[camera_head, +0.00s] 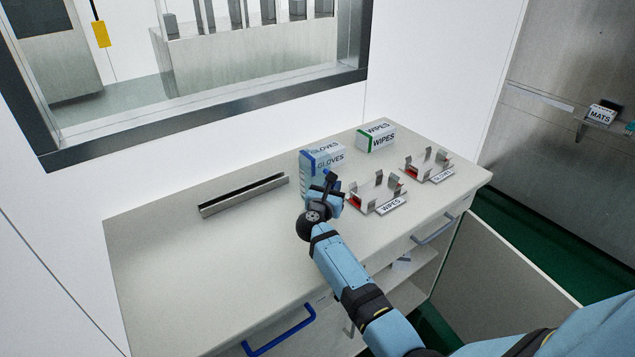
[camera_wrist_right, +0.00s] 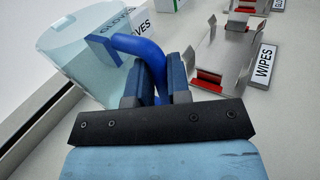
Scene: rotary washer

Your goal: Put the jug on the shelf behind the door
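The clear jug (camera_wrist_right: 78,62) with a blue handle (camera_wrist_right: 140,46) shows in the right wrist view. My right gripper (camera_wrist_right: 155,88) is shut on that handle. In the head view my right gripper (camera_head: 322,196) is over the worktop, in front of the gloves box; it hides most of the jug there. I cannot tell if the jug touches the worktop. The cabinet door (camera_head: 505,270) stands open at the lower right. A pale shelf (camera_head: 410,292) shows in the opening beside it, partly hidden by my right arm. My left gripper is not in view.
A gloves box (camera_head: 322,158) and a wipes box (camera_head: 376,135) stand at the back of the worktop (camera_head: 200,265). Metal holders for wipes (camera_head: 376,193) and gloves (camera_head: 428,165) lie to the right. A metal rail (camera_head: 243,195) lies left. The worktop's front left is clear.

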